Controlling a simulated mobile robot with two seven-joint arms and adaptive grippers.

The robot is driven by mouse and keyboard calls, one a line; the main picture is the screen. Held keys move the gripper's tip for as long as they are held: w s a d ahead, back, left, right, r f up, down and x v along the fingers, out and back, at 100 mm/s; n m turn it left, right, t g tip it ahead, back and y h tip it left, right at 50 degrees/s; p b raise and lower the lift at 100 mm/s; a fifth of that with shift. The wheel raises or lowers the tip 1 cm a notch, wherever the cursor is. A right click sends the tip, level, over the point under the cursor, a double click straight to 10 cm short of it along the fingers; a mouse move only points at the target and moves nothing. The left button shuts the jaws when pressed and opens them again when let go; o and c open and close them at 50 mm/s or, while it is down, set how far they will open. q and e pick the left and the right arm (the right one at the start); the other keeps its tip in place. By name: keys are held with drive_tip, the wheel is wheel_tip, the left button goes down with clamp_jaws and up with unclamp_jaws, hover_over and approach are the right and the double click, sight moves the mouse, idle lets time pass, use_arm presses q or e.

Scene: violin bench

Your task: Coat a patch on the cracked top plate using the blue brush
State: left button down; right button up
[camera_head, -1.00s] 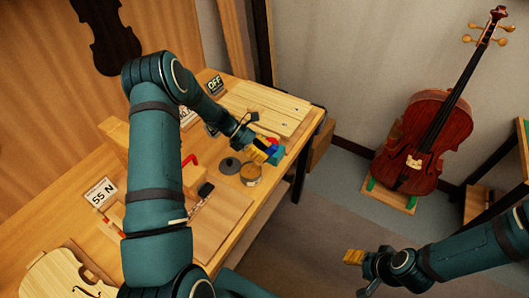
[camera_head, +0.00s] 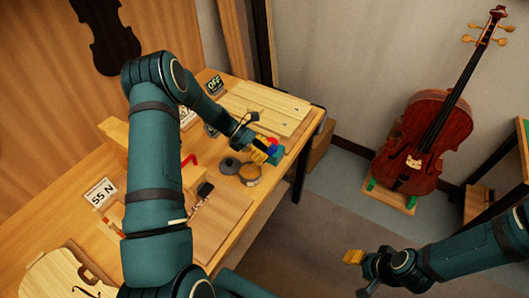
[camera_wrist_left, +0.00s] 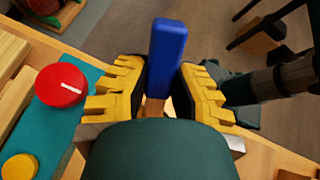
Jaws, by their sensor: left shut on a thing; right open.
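The blue brush (camera_wrist_left: 168,55) is gripped in my left gripper (camera_wrist_left: 160,92), its blue end standing up between the yellow fingers and a wooden part below. In the head view my left gripper (camera_head: 262,151) is over the far right part of the bench, close to a round open tin (camera_head: 250,174). The brush's bristles are hidden. A pale top plate (camera_head: 50,278) with an f-hole lies at the near left of the bench, partly cut off; I cannot make out a crack. My right gripper (camera_head: 353,257) is open and empty, off the bench.
A dark round pot (camera_head: 229,166) stands beside the tin. A "55 N" sign (camera_head: 100,192) stands left. A cello (camera_head: 420,150) stands beyond the bench.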

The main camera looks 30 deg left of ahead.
sight(270, 147)
use_arm(q)
drive_tip(key=shift+r+p, duration=0.75)
drive_tip(key=shift+r, duration=0.5)
drive_tip(key=shift+r+p, duration=0.4)
drive_tip(key=shift+r, duration=1.85)
drive_tip(key=shift+f, duration=0.1)
